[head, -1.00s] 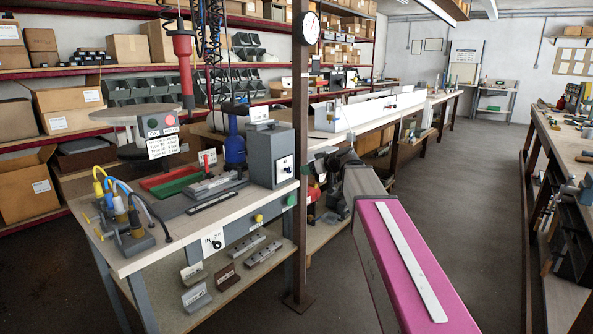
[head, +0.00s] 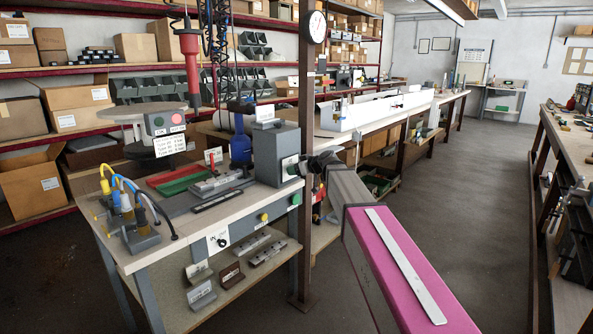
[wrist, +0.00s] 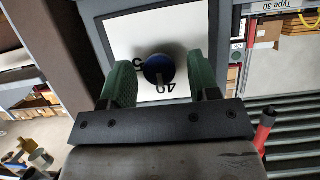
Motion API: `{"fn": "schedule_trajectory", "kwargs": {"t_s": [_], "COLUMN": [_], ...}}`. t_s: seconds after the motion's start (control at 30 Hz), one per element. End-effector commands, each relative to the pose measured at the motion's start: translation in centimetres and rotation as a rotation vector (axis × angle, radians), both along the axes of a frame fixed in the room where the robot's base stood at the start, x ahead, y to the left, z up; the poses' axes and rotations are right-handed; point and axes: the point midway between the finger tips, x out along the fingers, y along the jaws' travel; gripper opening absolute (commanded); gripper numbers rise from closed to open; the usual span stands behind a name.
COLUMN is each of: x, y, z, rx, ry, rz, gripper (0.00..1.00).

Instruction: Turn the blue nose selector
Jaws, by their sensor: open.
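The blue nose selector (wrist: 158,68) is a round knob on a white plate (wrist: 120,32) with the printed number 40 and part of another number. The plate is on the face of a grey box (head: 270,155) at the bench's right end. My gripper (wrist: 160,80) is open, with one green fingertip to each side of the knob in the wrist view and a gap on both sides. How far the fingertips reach along the knob is hard to tell. In the head view my gripper (head: 304,168) is at the box's right face and hides the knob.
An upright brown post (head: 308,200) stands close beside the box and my arm. The bench top (head: 110,240) carries a block with yellow and blue hoses (head: 130,218), a green tray (head: 180,183) and a blue bottle (head: 240,150). Open floor (head: 480,210) lies to the right.

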Motion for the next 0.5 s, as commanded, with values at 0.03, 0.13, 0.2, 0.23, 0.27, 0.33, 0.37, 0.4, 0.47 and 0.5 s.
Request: {"fn": "schedule_trajectory", "kwargs": {"t_s": [0.03, 0.13, 0.2, 0.23, 0.27, 0.33, 0.37, 0.4, 0.47, 0.5], "x": [0.03, 0.02, 0.02, 0.02, 0.02, 0.01, 0.01, 0.01, 0.00, 0.00], "y": [0.04, 0.04, 0.02, 0.02, 0.02, 0.02, 0.01, 0.01, 0.01, 0.01], "z": [-0.03, -0.04, -0.03, -0.03, -0.03, -0.03, -0.04, -0.04, -0.04, -0.04], "rx": [0.000, 0.000, 0.000, 0.000, 0.000, 0.000, 0.000, 0.000, 0.000, 0.001], "ry": [0.000, 0.000, 0.000, 0.000, 0.000, 0.000, 0.000, 0.000, 0.000, 0.001], "rz": [0.000, 0.000, 0.000, 0.000, 0.000, 0.000, 0.000, 0.000, 0.000, 0.000], "gripper": [0.56, 0.56, 0.56, 0.56, 0.46, 0.23, 0.13, 0.08, 0.08, 0.08]}}
